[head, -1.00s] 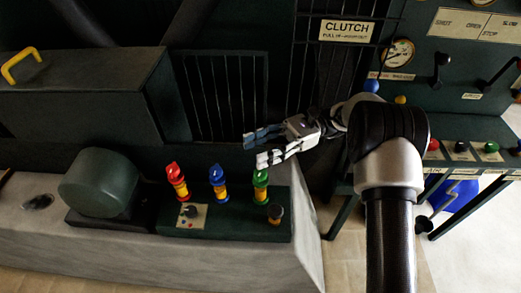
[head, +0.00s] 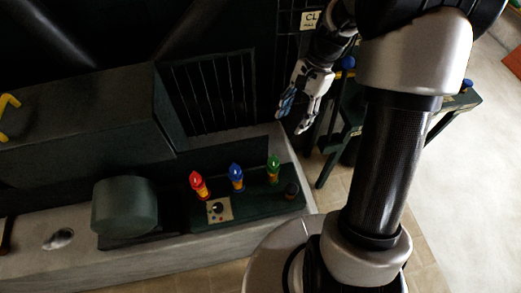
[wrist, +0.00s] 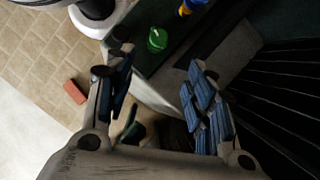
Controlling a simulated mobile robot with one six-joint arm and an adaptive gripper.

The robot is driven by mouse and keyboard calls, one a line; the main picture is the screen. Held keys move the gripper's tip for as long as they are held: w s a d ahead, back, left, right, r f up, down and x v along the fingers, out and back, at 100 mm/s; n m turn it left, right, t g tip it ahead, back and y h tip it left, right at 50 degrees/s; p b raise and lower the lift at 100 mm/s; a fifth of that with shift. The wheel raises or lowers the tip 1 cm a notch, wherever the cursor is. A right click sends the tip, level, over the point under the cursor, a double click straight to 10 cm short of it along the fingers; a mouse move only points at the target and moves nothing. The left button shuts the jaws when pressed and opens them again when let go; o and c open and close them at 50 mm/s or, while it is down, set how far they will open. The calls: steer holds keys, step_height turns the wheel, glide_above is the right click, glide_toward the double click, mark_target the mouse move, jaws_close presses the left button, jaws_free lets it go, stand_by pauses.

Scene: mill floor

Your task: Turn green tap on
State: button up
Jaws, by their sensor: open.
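The green tap (head: 273,164) stands upright on a dark green panel (head: 240,211), at the right end of a row with a blue tap (head: 236,174) and a red tap (head: 198,182). Each has a coloured handle over a yellow body. My gripper (head: 292,117) is open and empty, above and a little right of the green tap in the head view, apart from it. In the wrist view the green tap (wrist: 157,40) shows from above, beyond my open fingers (wrist: 165,105), with part of the blue tap (wrist: 190,7) at the top edge.
A green drum (head: 124,205) sits at the left of the stone ledge (head: 60,238). A barred grille (head: 212,88) rises behind. A reddish block (wrist: 75,92) lies on the tiled floor.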

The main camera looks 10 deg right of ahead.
mark_target(274, 161)
steer(key=b+x, duration=0.4)
steer(key=x, duration=1.2)
steer(key=shift+s+a+f, duration=0.1)
steer(key=shift+s+f, duration=0.05)
steer(key=shift+f, duration=0.2)
steer(key=c, duration=1)
steer(key=shift+r+n+p, duration=0.15)
steer(key=shift+n+p, duration=0.35)
steer(key=shift+n, duration=0.1)
steer(key=shift+c, duration=0.2)
steer(key=shift+n+g+h+p, duration=0.3)
steer(key=shift+n+g, duration=0.3)
steer(key=shift+n, duration=0.4)
steer(key=o, duration=1)
steer(key=shift+o, duration=0.2)
